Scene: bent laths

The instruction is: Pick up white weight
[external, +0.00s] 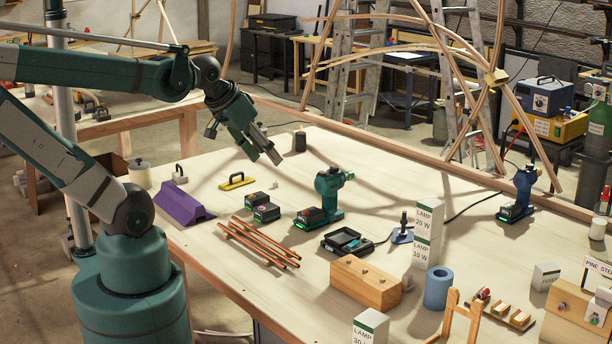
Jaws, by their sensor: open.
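My gripper (262,154) hangs in the air over the back left of the table, pointing down and to the right. Its fingers are apart and nothing shows between them. I cannot tell for certain which object is the white weight. A pale cylinder with a dark knob (139,174) stands at the table's left edge, far to the left of my gripper. A small whitish block with a dark handle (180,177) stands to its right. A tiny white piece (275,184) lies below my gripper in the picture. Another pale cylinder (598,229) stands at the far right.
A yellow handled tool (238,181), a purple block (182,207), batteries (262,210), a green drill (326,196) and copper-coloured rods (259,242) lie around the left and middle. A black cylinder (300,141) stands near the back edge. Lamp boxes (427,235) stand further right.

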